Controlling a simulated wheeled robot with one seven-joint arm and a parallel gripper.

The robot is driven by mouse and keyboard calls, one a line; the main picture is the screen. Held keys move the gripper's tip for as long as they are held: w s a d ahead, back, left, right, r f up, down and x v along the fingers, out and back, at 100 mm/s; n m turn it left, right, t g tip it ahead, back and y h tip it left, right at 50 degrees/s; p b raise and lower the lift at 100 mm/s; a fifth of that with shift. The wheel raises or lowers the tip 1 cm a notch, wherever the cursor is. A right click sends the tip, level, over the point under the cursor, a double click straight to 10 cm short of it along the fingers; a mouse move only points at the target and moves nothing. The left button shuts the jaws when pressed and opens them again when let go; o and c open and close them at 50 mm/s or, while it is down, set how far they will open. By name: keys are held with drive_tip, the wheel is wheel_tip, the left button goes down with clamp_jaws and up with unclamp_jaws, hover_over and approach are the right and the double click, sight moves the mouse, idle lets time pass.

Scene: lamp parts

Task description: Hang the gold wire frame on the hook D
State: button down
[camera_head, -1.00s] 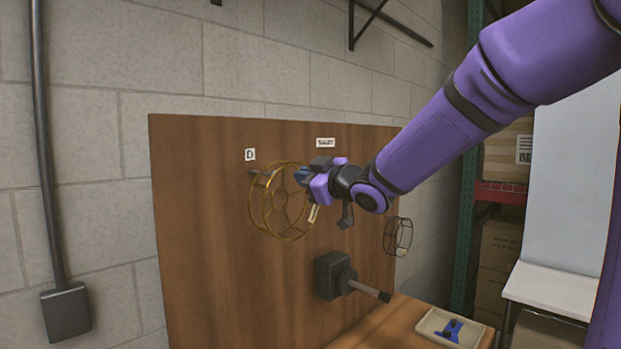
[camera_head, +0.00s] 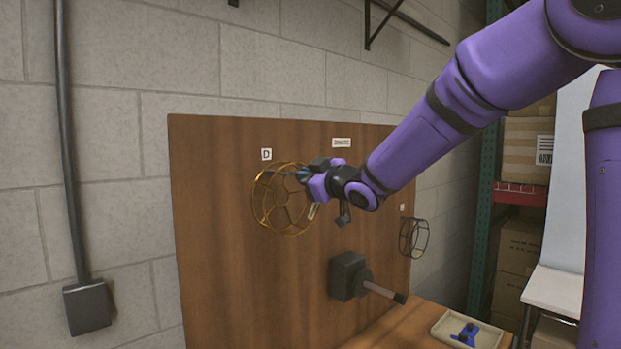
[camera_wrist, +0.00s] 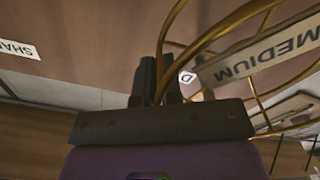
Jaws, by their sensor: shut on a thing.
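My gripper (camera_head: 303,175) is shut on the rim of the gold wire frame (camera_head: 257,205), a round cage with spokes. The frame is held in front of the brown board, just below the D label (camera_head: 266,155). In the wrist view, gold wire (camera_wrist: 175,40) passes between the two dark fingers (camera_wrist: 158,82), and a tag reading MEDIUM (camera_wrist: 258,62) hangs with the frame. The D label also shows there (camera_wrist: 187,77). Hook D is hard to make out behind the frame's upper part; I cannot tell whether the frame touches it.
A darker wire frame (camera_head: 414,238) hangs at the board's right edge. A black block with a protruding rod (camera_head: 350,278) sits lower on the board (camera_head: 225,270). A tray (camera_head: 440,327) with a blue part (camera_head: 465,335) lies on the bench. Another label (camera_head: 341,143) is at the board's top.

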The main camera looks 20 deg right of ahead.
drive_tip(key=shift+w+a+f, duration=0.35)
drive_tip(key=shift+w+f, duration=0.35)
drive_tip(key=shift+w, duration=0.15)
drive_tip(key=shift+f, duration=0.1)
idle(0.3)
drive_tip(key=c, duration=1.2)
unclamp_jaws()
